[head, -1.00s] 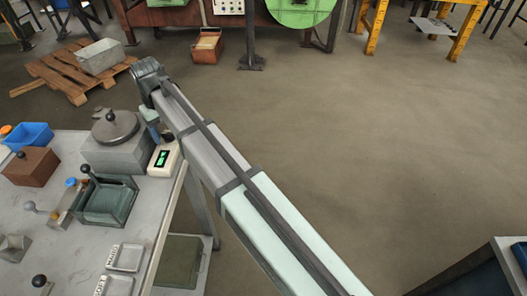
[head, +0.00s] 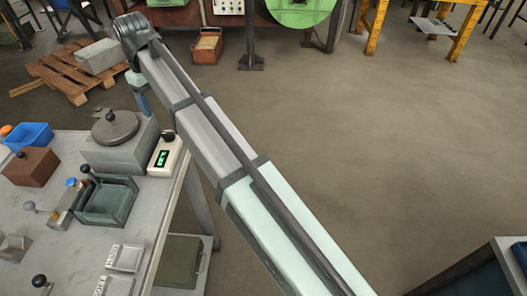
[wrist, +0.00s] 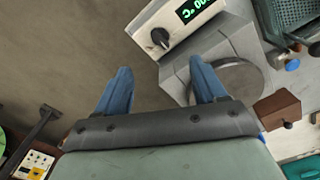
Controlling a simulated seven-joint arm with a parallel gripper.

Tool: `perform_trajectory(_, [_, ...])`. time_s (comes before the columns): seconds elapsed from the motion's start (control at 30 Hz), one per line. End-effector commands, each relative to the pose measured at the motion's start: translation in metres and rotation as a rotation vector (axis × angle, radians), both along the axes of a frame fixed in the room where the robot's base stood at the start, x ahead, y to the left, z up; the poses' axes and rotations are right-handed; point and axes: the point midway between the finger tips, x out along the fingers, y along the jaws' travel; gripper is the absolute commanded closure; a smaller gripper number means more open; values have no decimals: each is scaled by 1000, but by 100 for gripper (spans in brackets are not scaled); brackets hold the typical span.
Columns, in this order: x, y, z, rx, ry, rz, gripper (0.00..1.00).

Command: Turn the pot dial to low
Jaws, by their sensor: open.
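The pot dial is a black knob (head: 168,136) on a cream control box (head: 152,170) with a lit green display. The box stands beside the grey pot furnace (head: 112,156) with its round lid, at the table's right edge. In the wrist view the knob (wrist: 160,38) shows beyond my open blue fingers, with the display (wrist: 194,9) at its upper right. My gripper (wrist: 160,74) is open and empty, apart from the knob. In the head view only part of my gripper (head: 143,104) shows, above the box; the arm hides the rest. The dial's exact setting cannot be read.
Open floor (head: 370,150) spreads to the right.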

Motion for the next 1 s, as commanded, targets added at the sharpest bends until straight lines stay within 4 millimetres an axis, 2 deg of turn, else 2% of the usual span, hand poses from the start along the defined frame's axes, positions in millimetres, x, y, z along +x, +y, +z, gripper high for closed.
perform_trajectory(0.17, [1, 1, 31, 1, -2, 0, 30])
perform_trajectory(0.23, [5, -9, 15, -1, 2, -19, 30])
perform_trajectory(1.0, [46, -85, -74, 0, 0, -183, 30])
